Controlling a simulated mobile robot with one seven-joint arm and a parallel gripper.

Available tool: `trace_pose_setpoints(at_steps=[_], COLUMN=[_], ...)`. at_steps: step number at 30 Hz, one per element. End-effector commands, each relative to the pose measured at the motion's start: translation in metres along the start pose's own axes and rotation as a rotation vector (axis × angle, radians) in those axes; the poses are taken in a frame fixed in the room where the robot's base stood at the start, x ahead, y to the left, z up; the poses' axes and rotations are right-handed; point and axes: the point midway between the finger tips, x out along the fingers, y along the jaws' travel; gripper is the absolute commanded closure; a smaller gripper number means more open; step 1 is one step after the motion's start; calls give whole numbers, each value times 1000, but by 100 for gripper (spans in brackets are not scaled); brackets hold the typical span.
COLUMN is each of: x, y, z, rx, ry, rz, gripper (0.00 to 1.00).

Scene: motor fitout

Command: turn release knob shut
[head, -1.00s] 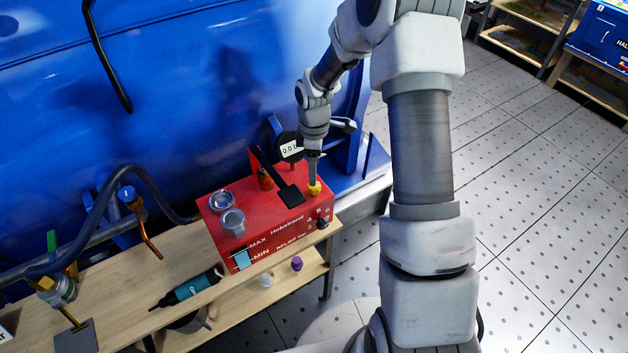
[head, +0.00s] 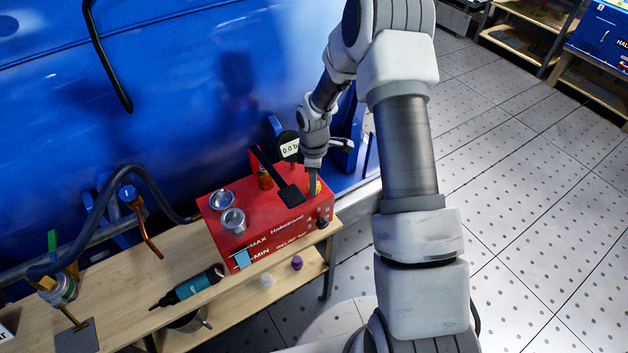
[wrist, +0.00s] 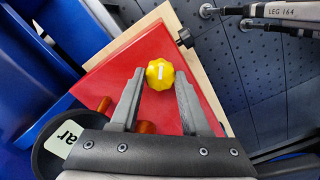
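The release knob appears to be the yellow lobed knob (wrist: 160,74), which has a short white mark on its top. It sits at the right end of the red box (head: 262,215). In the head view the yellow knob (head: 318,187) is partly hidden by the finger. My gripper (wrist: 161,73) points down at the knob, with one finger on each side of it in the wrist view. The fingers are apart and narrow gaps show beside the knob. I cannot tell whether the fingertips reach down around it or stay above it.
A black lever (head: 290,194) and a gauge reading about 0.0 (head: 289,147) stand close to the left of my gripper. A black knob (head: 322,223) is on the box front. A teal bottle-like tool (head: 190,287) lies on the bench (head: 130,300). The blue wall is behind.

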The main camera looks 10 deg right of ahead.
Motion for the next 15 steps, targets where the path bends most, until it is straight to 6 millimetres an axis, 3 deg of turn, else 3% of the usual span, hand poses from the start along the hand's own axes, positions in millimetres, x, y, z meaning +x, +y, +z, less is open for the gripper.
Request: trace_pose_setpoints(at_steps=[1,6,15], x=[0,0,1], y=[0,0,0], z=[0,0,0], rx=[0,0,31], ry=[0,0,1], rz=[0,0,1], gripper=[74,100,100])
